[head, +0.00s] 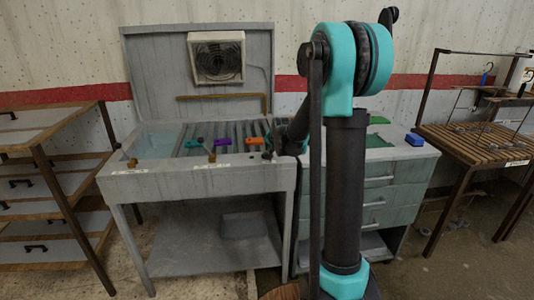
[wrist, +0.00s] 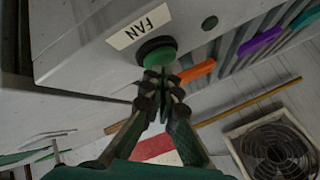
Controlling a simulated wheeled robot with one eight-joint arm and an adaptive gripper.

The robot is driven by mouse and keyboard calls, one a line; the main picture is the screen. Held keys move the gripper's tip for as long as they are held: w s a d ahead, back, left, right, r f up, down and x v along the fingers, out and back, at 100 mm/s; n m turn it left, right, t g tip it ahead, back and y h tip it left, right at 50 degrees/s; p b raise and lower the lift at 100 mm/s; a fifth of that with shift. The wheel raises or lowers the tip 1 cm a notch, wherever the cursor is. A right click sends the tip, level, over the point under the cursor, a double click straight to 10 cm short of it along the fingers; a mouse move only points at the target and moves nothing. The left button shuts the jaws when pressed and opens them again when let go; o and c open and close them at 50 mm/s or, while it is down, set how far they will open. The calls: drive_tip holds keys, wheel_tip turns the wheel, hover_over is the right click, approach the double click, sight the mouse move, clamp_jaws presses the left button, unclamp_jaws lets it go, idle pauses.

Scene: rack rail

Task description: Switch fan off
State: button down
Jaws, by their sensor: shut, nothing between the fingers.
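In the wrist view a white label reading FAN (wrist: 140,27) is on the grey bench front. Beside it is a round green button (wrist: 157,54) with a dark collar. My gripper (wrist: 162,78) is shut and empty, its fingertips right at the button's edge. I cannot tell whether they touch it. The fan (wrist: 274,148) is at the lower right of the wrist view. In the head view the fan (head: 216,61) is a boxy unit on the bench's back panel. There my arm hides the button, and the fingertips are not clear.
The grey bench (head: 200,181) carries a slatted rack with green, purple and orange (head: 255,141) pieces. A brown rail (head: 222,97) runs below the fan. Shelving (head: 50,180) is at left, a slatted table (head: 470,145) far right.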

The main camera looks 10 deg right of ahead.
drive_tip(key=shift+f, duration=0.15)
idle(0.4)
drive_tip(key=shift+s+f, duration=0.15)
drive_tip(key=shift+f, duration=0.2)
drive_tip(key=shift+a+r, duration=0.15)
drive_tip(key=shift+r, duration=0.25)
idle(0.4)
drive_tip(key=shift+r, duration=0.3)
drive_tip(key=shift+w+r, duration=0.2)
drive_tip(key=shift+r, duration=2.45)
